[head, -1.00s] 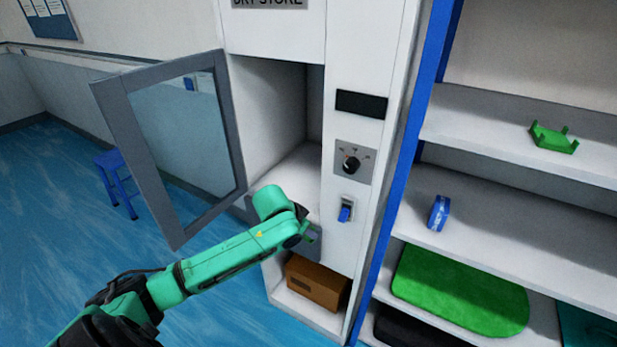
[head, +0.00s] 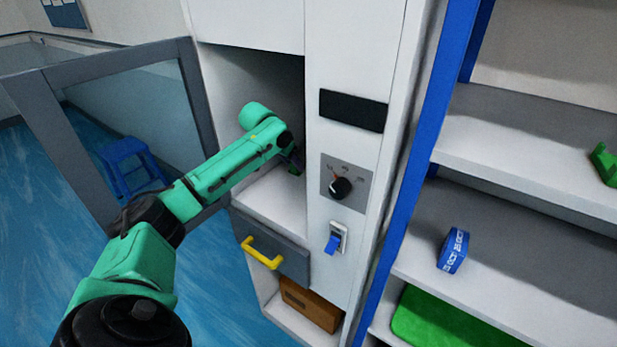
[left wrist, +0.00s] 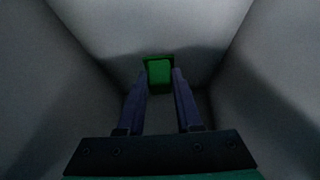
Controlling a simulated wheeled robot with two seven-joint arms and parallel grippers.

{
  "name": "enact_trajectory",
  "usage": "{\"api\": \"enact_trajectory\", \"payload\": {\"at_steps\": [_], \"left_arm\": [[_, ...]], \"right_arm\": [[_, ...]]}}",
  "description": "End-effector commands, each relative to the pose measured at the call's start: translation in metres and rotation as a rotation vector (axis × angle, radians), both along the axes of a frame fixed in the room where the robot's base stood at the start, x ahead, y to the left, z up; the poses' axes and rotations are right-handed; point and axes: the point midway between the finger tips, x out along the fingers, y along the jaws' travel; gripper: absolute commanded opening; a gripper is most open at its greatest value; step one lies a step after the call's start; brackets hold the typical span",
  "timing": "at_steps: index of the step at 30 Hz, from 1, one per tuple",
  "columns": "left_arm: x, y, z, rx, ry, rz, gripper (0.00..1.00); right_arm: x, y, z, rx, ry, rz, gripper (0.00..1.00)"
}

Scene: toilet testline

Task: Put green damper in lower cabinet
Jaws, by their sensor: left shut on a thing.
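The green damper (left wrist: 159,72) is a small green block between my left fingertips in the left wrist view. A bit of it (head: 295,169) shows in the head view at the end of my left arm. My left gripper (head: 292,157) is shut on it, inside the open white cabinet compartment, above its floor (head: 268,200). In the left wrist view pale walls surround the gripper (left wrist: 161,76). The glass door (head: 130,115) of this compartment stands open to the left. My right gripper is out of view.
Under the compartment are a grey drawer front with a yellow handle (head: 262,254) and a brown box (head: 312,304) in an open bay. A knob (head: 340,187) and blue switch (head: 333,243) are on the cabinet's right panel. Shelves stand right; a blue stool (head: 130,166) stands left.

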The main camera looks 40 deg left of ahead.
Motion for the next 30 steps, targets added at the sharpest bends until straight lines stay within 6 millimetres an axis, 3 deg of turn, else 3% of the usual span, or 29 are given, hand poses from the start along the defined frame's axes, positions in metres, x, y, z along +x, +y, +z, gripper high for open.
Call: {"api": "enact_trajectory", "payload": {"at_steps": [3, 7, 12, 16, 20, 21, 23, 30], "left_arm": [[-0.001, 0.000, -0.027, 0.000, 0.005, 0.001, 0.00], [-0.002, -0.001, -0.050, 0.000, 0.005, 0.000, 0.00], [-0.001, 0.000, -0.074, 0.000, 0.000, 0.000, 0.00], [-0.001, 0.000, -0.075, 0.001, 0.000, -0.001, 0.00], [-0.001, -0.001, -0.076, 0.000, 0.000, 0.000, 0.00], [-0.001, 0.000, -0.077, 0.001, 0.000, -0.001, 0.42], [-0.001, 0.000, -0.076, 0.001, 0.000, -0.001, 0.64], [-0.001, 0.000, -0.076, 0.001, 0.000, -0.001, 0.64]], "right_arm": [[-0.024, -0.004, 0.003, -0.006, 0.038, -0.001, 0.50], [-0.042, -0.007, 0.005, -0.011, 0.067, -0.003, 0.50], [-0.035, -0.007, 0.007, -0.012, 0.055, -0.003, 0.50], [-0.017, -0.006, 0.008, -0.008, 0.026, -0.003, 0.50], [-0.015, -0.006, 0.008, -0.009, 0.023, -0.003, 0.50], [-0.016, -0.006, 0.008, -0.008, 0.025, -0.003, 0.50], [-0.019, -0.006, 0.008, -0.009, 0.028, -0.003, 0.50], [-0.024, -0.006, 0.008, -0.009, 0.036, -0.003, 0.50]]}}
